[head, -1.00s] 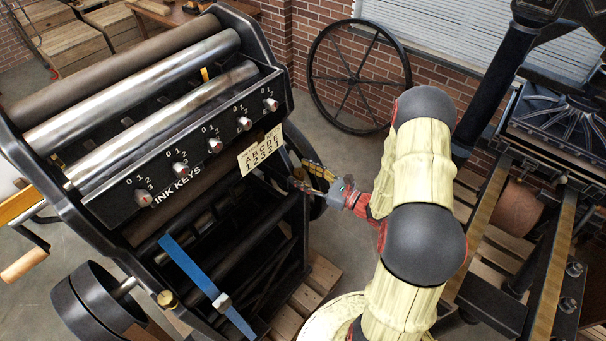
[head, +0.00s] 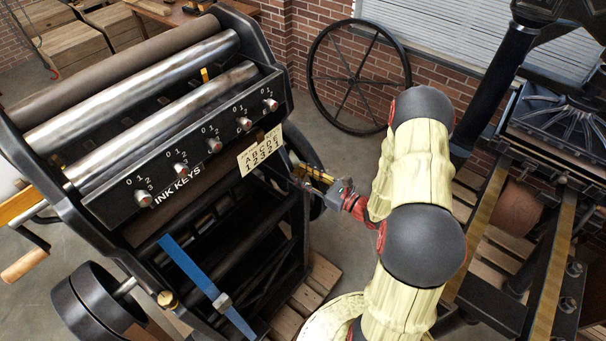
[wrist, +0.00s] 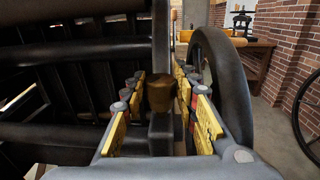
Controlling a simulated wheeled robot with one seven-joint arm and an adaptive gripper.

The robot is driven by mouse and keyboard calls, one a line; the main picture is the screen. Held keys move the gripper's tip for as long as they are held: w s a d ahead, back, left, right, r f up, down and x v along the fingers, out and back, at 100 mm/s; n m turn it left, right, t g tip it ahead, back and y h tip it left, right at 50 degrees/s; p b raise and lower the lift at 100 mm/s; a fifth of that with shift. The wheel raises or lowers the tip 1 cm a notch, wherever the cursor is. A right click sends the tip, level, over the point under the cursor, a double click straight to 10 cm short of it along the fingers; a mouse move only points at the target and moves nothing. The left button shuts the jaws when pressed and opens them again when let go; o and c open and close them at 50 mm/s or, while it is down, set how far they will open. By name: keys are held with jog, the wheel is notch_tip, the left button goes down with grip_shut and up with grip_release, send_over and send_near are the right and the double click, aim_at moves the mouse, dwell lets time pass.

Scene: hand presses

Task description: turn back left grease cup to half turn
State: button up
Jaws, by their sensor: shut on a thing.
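My gripper (head: 314,175) is at the far right side of the ink-key press, beside its black frame. In the wrist view, a brass grease cup (wrist: 160,92) sits on the dark frame between the two yellow-padded fingers of my gripper (wrist: 161,85). The fingers are shut on the cup. In the head view this cup is hidden by the fingers and the frame. Another brass cup (head: 168,299) shows on the near end of the press frame.
A dark wheel (wrist: 222,85) stands close to the right finger in the wrist view. The press frame and rollers fill the left. A large spoked wheel (head: 312,77) leans on the brick wall. A second press (head: 540,150) stands at right.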

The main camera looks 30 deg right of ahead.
jog(key=shift+a+m+t+h, duration=0.2)
jog(key=shift+m+t+h, duration=0.5)
jog(key=shift+m+h, duration=0.9)
jog(key=shift+h, duration=0.4)
jog(key=o, duration=1.2)
jog(key=shift+s, duration=0.1)
jog(key=v, duration=1.2)
jog(key=shift+n, duration=0.3)
jog(key=shift+c, duration=0.2)
